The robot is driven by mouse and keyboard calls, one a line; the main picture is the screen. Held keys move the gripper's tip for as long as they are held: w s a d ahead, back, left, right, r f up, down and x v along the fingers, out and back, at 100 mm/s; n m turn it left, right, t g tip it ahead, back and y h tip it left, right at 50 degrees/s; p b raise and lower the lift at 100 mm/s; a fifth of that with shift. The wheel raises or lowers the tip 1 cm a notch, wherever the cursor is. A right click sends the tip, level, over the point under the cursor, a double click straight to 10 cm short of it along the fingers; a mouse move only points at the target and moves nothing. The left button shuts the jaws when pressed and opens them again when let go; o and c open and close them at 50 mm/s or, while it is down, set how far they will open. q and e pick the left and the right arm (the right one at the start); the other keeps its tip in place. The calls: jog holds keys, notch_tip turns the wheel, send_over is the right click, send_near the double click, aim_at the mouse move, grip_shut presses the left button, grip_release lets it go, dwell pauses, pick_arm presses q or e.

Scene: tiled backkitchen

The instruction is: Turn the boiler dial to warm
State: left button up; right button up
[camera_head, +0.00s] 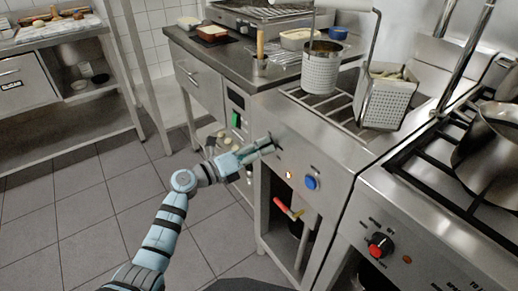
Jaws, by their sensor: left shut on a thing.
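The steel boiler (335,160) has two perforated baskets over its top and a sloped front panel. My left gripper (272,146) reaches in from the left to the upper left of that panel. Its fingers are shut on a small dark part there, which looks like the boiler dial; the fingers mostly hide it, and its setting cannot be read. A blue knob (311,182) sits lower right on the same panel, apart from the gripper, with a small lit lamp (289,175) beside it. My right gripper is not in view.
A red-lever valve (288,208) is in the open bay below the panel. A stove with a red-and-black knob (380,246) and a pot (488,145) stands at the right. A steel counter (190,42) is behind. The tiled floor (90,215) at left is clear.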

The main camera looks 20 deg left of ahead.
pick_arm(q)
jog(key=shift+r+n+p, duration=0.1)
jog(key=shift+n+p, duration=0.3)
jog(key=shift+p, duration=0.15)
jog(key=shift+n+p, duration=4.5)
jog(key=shift+n, duration=1)
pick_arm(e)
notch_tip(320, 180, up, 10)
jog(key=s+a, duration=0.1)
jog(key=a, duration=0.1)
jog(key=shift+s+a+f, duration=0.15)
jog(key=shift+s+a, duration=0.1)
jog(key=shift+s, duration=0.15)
pick_arm(q)
jog(key=o, duration=1.2)
jog(key=shift+c, duration=0.2)
